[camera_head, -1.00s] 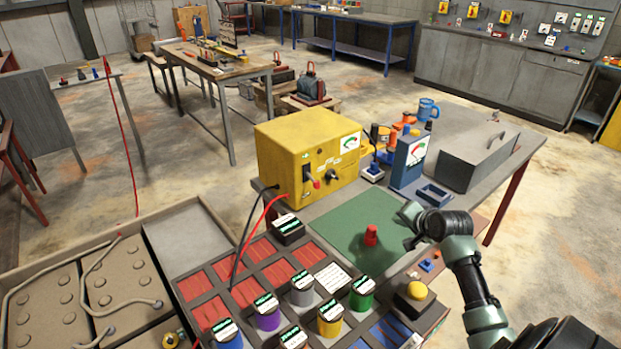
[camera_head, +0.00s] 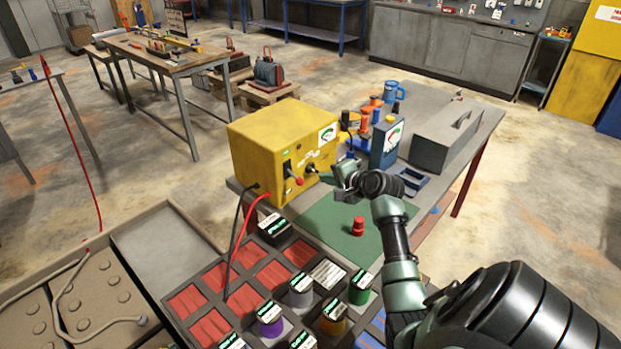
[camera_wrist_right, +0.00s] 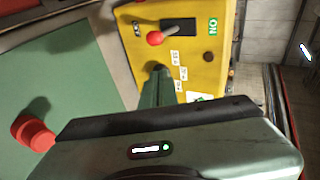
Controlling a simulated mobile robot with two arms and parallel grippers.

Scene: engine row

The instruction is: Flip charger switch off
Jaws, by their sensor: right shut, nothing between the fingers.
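The yellow charger (camera_head: 270,150) stands on the workbench, with a gauge at its upper right. My right gripper (camera_head: 335,177) is shut and empty, just in front of the charger's face, to the right of the lever. In the right wrist view its fingers (camera_wrist_right: 158,75) point at the face near the dark knob, apart from the red tip. My left gripper is not in view.
A red knob-like piece (camera_head: 358,226) stands on the green mat (camera_head: 318,212) below my right gripper. A blue meter (camera_head: 386,140) and a grey toolbox (camera_head: 445,138) stand to the right. Red and black cables (camera_head: 238,235) run from the charger to the parts tray.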

